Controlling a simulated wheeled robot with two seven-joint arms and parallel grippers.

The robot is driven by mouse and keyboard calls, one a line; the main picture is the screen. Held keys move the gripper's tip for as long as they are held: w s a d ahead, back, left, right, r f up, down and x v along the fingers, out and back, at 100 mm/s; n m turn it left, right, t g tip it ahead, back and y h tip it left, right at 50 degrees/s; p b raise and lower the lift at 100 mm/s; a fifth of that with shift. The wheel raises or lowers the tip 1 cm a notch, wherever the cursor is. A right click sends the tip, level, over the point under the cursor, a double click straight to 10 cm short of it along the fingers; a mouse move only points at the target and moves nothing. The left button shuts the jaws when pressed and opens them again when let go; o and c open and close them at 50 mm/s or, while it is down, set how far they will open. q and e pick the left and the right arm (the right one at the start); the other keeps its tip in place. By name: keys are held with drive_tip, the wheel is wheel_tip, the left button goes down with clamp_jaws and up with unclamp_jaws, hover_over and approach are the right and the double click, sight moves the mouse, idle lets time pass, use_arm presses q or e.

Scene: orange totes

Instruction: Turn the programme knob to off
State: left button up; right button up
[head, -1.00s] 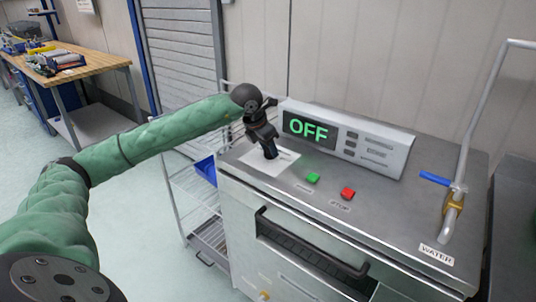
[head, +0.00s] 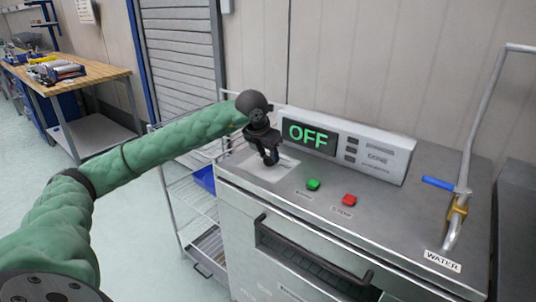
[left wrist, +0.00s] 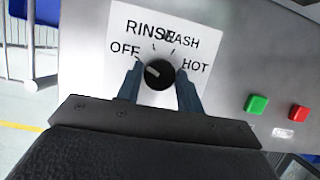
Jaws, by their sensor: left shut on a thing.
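The black programme knob (left wrist: 160,73) sits on a white label plate (left wrist: 118,22) printed OFF, RINSE, WASH and HOT. Its pale pointer mark aims up and left, toward the OFF word. My left gripper (left wrist: 159,88) is shut on the knob, with one finger on each side of it. In the head view my left gripper (head: 269,160) reaches down onto the label plate (head: 285,169) and hides the knob. The display (head: 309,136) on the control box reads OFF in green. My right gripper is not in view.
A green button (head: 313,184) and a red button (head: 349,200) lie on the steel top, right of the knob. A water pipe with a blue lever (head: 437,181) stands at the right. The oven-like front has a dark handle (head: 310,250). A wire trolley stands left.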

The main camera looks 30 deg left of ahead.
use_arm(q)
drive_tip(key=o, duration=1)
drive_tip(key=shift+r, duration=0.1)
drive_tip(key=shift+s+r, duration=0.1)
drive_tip(key=shift+r, duration=0.15)
drive_tip(key=b+v, duration=0.1)
drive_tip(key=v, duration=0.6)
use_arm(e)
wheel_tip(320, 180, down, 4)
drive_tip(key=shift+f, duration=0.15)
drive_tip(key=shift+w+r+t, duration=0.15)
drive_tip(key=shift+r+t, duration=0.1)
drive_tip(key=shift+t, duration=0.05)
